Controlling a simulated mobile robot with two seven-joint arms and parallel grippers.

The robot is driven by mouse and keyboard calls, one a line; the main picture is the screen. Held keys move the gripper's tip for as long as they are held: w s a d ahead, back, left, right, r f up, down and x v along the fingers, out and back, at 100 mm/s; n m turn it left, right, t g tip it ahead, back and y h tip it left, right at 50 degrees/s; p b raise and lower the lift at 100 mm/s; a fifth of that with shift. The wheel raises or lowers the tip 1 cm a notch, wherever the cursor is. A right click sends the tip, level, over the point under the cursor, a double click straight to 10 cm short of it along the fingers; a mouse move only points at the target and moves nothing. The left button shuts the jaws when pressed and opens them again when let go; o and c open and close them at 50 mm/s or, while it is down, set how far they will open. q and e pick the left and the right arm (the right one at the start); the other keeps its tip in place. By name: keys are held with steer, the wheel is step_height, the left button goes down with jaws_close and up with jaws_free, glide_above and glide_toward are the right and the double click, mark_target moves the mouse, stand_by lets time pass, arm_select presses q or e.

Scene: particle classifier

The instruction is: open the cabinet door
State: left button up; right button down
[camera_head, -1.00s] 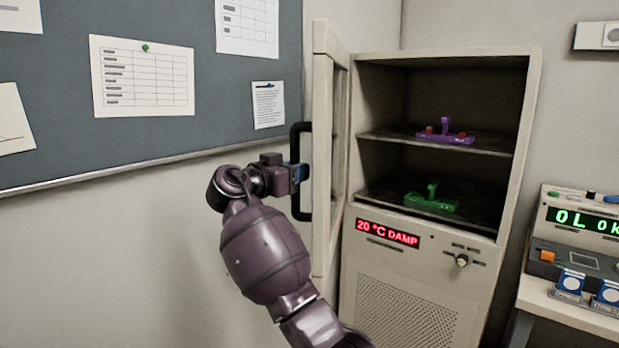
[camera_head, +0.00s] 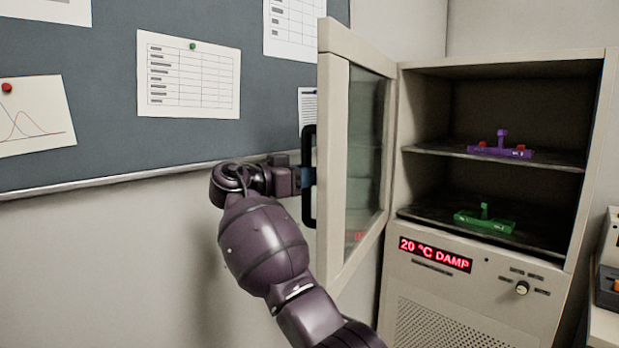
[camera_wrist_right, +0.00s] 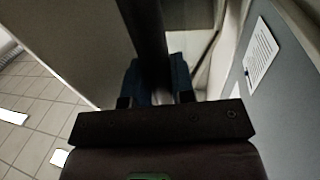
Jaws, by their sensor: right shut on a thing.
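The cabinet (camera_head: 430,300) is beige, and its glass-paned door (camera_head: 336,150) stands wide open, swung out to the left. The door has a black bar handle (camera_head: 308,210) on its outer face. My right gripper (camera_head: 306,178) is shut on the handle, reaching it from the left; in the right wrist view the gripper (camera_wrist_right: 158,85) has its blue fingers on either side of the dark handle bar (camera_wrist_right: 150,40). My left gripper is in neither view.
Inside the cabinet, a purple rack (camera_head: 500,151) is on the upper shelf and a green rack (camera_head: 484,219) on the lower one. A red display reading "20 °C DAMP" (camera_head: 435,254) is below. A grey pinboard (camera_head: 110,120) is on the wall at left. A bench (camera_head: 603,325) is at right.

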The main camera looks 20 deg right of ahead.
steer(key=shift+f, duration=0.1)
steer(key=c, duration=1)
jaws_free()
steer(key=shift+a, duration=0.1)
steer(key=v, duration=1)
steer(key=shift+s+a, duration=0.1)
steer(key=shift+a, duration=0.2)
